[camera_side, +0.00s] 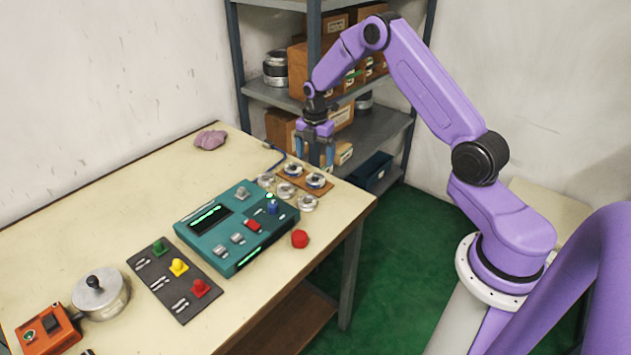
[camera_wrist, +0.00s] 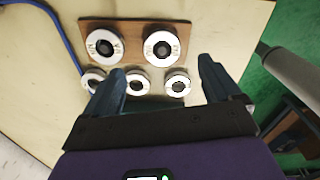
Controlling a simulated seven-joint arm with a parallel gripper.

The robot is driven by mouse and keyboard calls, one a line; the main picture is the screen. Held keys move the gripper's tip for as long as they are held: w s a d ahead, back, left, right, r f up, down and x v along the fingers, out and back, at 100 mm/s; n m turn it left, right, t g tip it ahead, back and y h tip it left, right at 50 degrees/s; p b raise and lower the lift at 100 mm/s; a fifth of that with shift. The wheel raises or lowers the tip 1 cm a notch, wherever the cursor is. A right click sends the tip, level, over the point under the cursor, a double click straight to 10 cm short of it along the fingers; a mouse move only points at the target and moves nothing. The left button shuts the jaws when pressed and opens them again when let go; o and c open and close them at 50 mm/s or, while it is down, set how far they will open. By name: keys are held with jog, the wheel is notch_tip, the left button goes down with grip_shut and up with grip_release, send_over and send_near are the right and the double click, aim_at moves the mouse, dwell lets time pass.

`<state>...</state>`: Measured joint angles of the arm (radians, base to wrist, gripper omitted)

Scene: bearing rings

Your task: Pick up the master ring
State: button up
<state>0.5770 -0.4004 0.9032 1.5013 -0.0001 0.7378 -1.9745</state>
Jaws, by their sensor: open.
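My gripper (camera_side: 314,160) is open and empty above the rings at the table's far right end. In the wrist view its two fingers (camera_wrist: 160,75) point toward the rings, apart from them. Two larger rings, a left one (camera_wrist: 104,47) and a right one (camera_wrist: 162,47), sit on a brown board (camera_wrist: 133,30). Three smaller rings lie in a row beside the board: left (camera_wrist: 94,80), middle (camera_wrist: 137,82) and right (camera_wrist: 177,82). The left finger partly hides the left small ring. I cannot read the markings, so I cannot tell which is the master ring.
A blue cable (camera_wrist: 62,35) runs near the board. The table edge drops off to the right. A shelf (camera_side: 385,130) stands behind.

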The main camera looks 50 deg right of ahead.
aim_at(316, 177)
jog(key=shift+s+f, duration=0.15)
jog(key=shift+f, duration=3.55)
jog(key=c, duration=1.4)
jog(key=shift+o, duration=0.3)
jog(key=shift+r, duration=0.15)
